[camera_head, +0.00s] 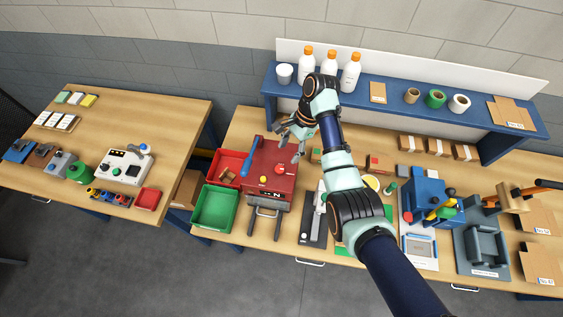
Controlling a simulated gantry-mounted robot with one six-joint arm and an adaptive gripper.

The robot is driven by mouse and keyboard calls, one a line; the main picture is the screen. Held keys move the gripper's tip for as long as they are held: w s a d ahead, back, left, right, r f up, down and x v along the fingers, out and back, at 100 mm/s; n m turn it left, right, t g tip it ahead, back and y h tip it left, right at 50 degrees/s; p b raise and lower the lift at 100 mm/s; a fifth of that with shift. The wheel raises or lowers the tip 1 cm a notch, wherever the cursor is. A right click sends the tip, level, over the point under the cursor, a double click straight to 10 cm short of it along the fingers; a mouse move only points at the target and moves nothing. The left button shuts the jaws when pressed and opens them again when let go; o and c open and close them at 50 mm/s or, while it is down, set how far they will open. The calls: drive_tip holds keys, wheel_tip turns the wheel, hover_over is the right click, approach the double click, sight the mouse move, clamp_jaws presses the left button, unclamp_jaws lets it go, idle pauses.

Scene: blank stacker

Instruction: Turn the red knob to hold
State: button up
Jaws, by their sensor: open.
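A red machine (270,158) stands on the main workbench, left of its middle. A small red knob (281,168) sits on its top, with a yellow button (263,180) in front and to the left of it. The setting the knob points to is too small to read. A blue lever handle (250,157) rises at the machine's left side. My gripper (289,141) is open and empty, over the back right part of the machine, behind the red knob in the picture. I cannot tell its exact height above the machine.
A red bin (228,160) and a green bin (214,206) stand left of the machine. Behind my arm, white bottles (329,68) stand on a blue shelf (383,97). A blue machine (429,197) stands further right.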

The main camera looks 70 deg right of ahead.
sight(280, 168)
drive_tip(key=x, duration=0.8)
clamp_jaws()
